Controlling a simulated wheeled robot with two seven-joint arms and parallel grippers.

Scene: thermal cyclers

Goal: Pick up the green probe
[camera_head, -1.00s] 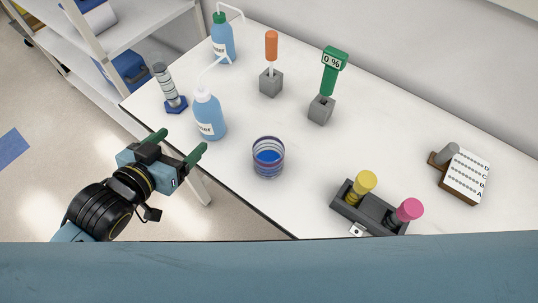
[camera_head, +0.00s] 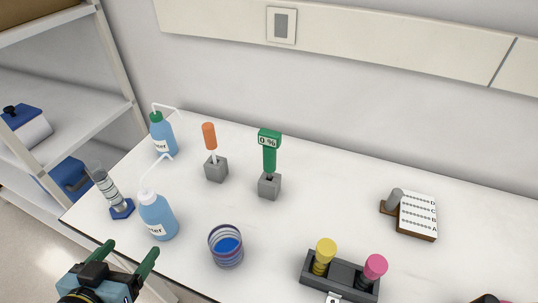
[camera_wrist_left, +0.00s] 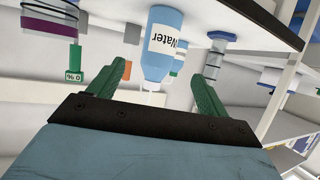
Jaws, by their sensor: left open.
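The green probe (camera_head: 269,155) stands upright in a small grey block (camera_head: 270,187) near the middle of the white table; its head display reads "0 %". It also shows upside down at the left of the left wrist view (camera_wrist_left: 75,66). My left gripper (camera_head: 126,252) is open and empty at the front left edge of the table, well to the left of and nearer than the probe. In the left wrist view its green fingers (camera_wrist_left: 160,88) are spread apart, with a water bottle (camera_wrist_left: 163,45) showing between and beyond them. My right gripper is not clearly visible.
Two blue water bottles (camera_head: 157,216) and a graduated cylinder (camera_head: 113,196) stand at the left. An orange-handled tool (camera_head: 209,138) sits in another grey block.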

